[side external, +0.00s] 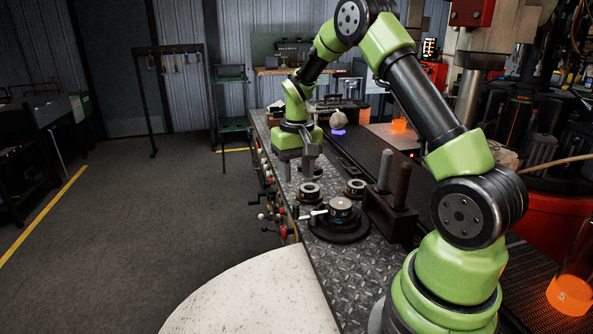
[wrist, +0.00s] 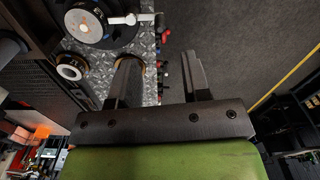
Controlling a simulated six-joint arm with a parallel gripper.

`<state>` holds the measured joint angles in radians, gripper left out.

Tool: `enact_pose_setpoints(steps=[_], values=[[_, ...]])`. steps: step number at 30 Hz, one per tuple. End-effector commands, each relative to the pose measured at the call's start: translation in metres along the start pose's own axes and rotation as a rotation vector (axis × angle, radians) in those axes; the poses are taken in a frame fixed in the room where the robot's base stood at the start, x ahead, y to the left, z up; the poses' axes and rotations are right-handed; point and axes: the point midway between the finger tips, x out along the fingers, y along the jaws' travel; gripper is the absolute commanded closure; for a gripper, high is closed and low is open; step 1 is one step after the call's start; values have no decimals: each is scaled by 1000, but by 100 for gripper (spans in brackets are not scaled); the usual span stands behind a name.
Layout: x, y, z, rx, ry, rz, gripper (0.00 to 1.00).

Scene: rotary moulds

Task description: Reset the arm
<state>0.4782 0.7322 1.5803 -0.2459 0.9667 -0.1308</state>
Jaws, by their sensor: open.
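My green arm reaches over the diamond-plate bench (side external: 355,265). My gripper (side external: 311,174) points down at the bench's left side, above a small dark ring-shaped mould (side external: 309,192). The gripper also shows in the wrist view (wrist: 158,65), with its two dark fingers apart and nothing between them. A larger round mould with a light-coloured handle (side external: 339,213) sits nearer the camera; it is at the top left of the wrist view (wrist: 85,20). Another small ring mould (side external: 355,187) stands to the right and shows in the wrist view (wrist: 71,66).
A dark block with two upright cylindrical rods (side external: 390,212) stands right of the moulds. A pale round tabletop (side external: 255,295) adjoins the bench in front. Coloured valve knobs (side external: 272,205) line the left edge. Orange glowing glass (side external: 570,294) is at far right. The left floor is clear.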

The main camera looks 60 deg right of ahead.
Motion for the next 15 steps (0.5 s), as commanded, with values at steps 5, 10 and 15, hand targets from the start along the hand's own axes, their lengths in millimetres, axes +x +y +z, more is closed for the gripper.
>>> enact_pose_setpoints(steps=[5, 10, 15], values=[[-4, -2, 1, -2, 6, -2, 57], [-43, -21, 17, -29, 72, -31, 57], [-103, -49, 61, -77, 180, -99, 57]])
